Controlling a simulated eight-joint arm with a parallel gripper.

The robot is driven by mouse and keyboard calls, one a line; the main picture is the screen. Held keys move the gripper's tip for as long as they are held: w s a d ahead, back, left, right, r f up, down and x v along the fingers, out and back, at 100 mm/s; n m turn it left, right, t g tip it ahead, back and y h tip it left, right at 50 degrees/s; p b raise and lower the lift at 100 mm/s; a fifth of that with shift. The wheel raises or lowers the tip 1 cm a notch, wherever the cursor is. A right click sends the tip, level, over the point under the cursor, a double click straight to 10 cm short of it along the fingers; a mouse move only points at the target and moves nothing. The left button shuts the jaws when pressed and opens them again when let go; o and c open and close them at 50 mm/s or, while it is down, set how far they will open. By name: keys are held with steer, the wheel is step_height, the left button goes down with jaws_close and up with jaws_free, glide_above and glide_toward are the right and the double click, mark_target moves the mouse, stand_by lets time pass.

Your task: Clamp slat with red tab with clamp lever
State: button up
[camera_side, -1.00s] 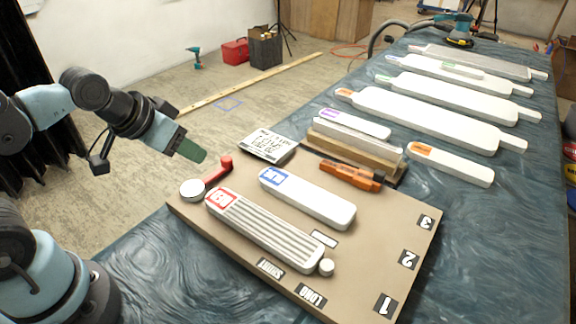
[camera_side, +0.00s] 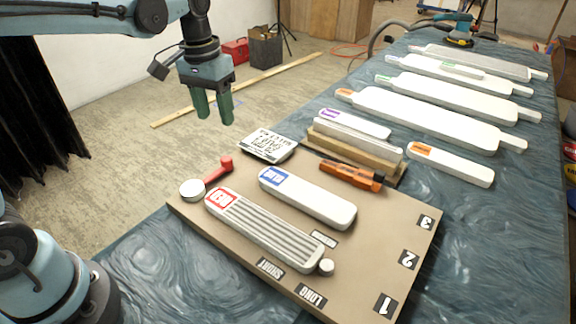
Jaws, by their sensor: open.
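The slat with the red tab (camera_side: 268,228) is a white grooved piece lying on the tan board (camera_side: 395,220), its red label at the upper left end. The clamp lever (camera_side: 208,178) has a red arm with a red knob and a round white pivot. It stands just left of the slat's red end, its arm pointing up and right, away from the slat. A small round white peg (camera_side: 326,266) sits at the slat's other end. My gripper (camera_side: 213,118) is open and empty, green fingers pointing down, in the air above and beyond the lever.
A slat with a blue tab (camera_side: 308,197) lies beside it on the board. Several white slats lie further back on the blue-green table. Air above the board is clear.

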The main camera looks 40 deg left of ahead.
mark_target(226, 158)
steer(key=f, duration=1.2)
steer(key=shift+w+d+f, duration=0.1)
steer(key=shift+w+f, duration=0.1)
steer(key=shift+w, duration=0.15)
steer(key=shift+c, duration=0.5)
jaws_close()
